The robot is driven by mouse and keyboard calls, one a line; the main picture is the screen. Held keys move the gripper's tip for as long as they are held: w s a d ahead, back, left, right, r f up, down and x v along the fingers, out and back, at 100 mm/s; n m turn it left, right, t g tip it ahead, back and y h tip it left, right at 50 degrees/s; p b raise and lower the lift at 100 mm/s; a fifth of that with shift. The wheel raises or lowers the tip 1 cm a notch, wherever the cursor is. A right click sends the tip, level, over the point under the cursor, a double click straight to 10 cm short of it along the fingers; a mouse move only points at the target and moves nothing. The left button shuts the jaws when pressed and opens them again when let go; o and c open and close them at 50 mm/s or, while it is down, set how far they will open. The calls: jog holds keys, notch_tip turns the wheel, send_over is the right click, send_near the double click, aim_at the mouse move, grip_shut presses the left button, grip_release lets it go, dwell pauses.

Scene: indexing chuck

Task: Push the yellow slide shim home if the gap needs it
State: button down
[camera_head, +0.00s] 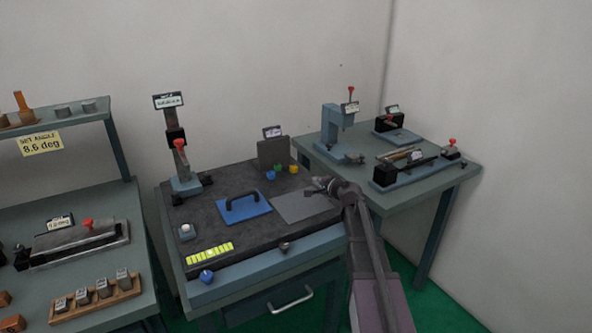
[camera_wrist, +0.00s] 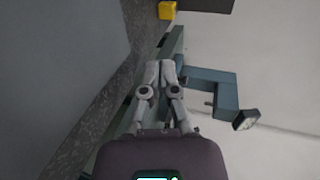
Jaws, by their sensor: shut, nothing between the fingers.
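A yellow block (camera_wrist: 167,10) also shows at the top of the wrist view. I cannot tell whether it is the slide shim, and no gap can be made out. My gripper (camera_head: 318,184) is above the right edge of the middle bench, apart from the blocks. In the wrist view its fingers (camera_wrist: 166,68) are together and empty.
A flat grey plate (camera_head: 304,206) lies below my gripper, beside a blue plate with a black handle (camera_head: 244,206). A yellow segmented strip (camera_head: 210,253) lies near the front edge. The right bench holds a blue-grey press (camera_head: 332,122) and a long slide fixture (camera_head: 410,168).

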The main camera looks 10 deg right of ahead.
aim_at(295, 169)
jog(key=shift+w, duration=0.15)
jog(key=b+x, duration=0.1)
jog(key=x, duration=0.3)
jog(key=b+x, duration=0.1)
jog(key=x, duration=0.3)
jog(key=b+x, duration=0.1)
jog(key=x, duration=0.3)
jog(key=shift+w+r, duration=0.1)
jog(key=shift+r, duration=0.2)
jog(key=shift+w+a, duration=0.3)
jog(key=shift+w, duration=0.45)
jog(key=w, duration=0.2)
jog(key=w+a, duration=0.1)
jog(key=w, duration=0.2)
jog(key=shift+a+r, duration=0.1)
jog(key=shift+a, duration=0.15)
